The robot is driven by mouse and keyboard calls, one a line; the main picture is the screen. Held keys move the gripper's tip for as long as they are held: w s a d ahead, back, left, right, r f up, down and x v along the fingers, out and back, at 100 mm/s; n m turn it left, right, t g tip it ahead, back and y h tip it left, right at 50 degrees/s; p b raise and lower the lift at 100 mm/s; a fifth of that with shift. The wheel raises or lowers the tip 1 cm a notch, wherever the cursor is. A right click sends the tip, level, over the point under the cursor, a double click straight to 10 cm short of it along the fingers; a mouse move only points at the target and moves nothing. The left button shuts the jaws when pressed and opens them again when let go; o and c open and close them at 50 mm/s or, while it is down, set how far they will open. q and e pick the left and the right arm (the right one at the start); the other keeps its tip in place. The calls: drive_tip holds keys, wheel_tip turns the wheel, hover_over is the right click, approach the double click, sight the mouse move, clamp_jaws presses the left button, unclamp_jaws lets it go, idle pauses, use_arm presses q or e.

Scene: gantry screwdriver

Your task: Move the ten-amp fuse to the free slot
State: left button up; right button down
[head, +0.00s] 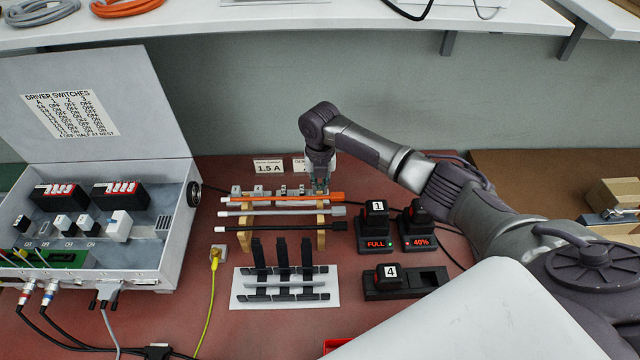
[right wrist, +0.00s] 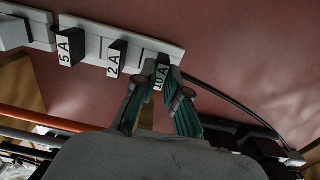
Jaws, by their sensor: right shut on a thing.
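The ten-amp fuse (right wrist: 161,76) is a dark block with a white "10A" label at the right end of a white strip (right wrist: 170,50). My right gripper (right wrist: 161,92) is shut on it, fingers on either side. The fuse still looks to be at the strip; I cannot tell whether it is fully seated. A 2A fuse (right wrist: 116,58) and a 5A fuse (right wrist: 70,46) stand to its left on the strip. Narrow dark lines show between the fuses; I cannot tell which slot is free. In the head view my right gripper (head: 319,182) reaches down at the strip's right end. My left gripper is not in view.
Orange, grey and black rods (head: 280,228) lie on a wooden rack just in front of the strip. Battery chargers (head: 376,228) stand right of it. An open grey case (head: 90,225) is at left. A dark cable (right wrist: 225,100) runs right of the strip.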

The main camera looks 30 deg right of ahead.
sight(320, 187)
drive_tip(key=shift+f, duration=0.2)
drive_tip(key=c, duration=1.1)
unclamp_jaws()
drive_tip(key=shift+c, duration=0.2)
drive_tip(key=shift+r, duration=0.15)
drive_tip(key=shift+r+p, duration=2.5)
drive_tip(key=shift+r, duration=0.15)
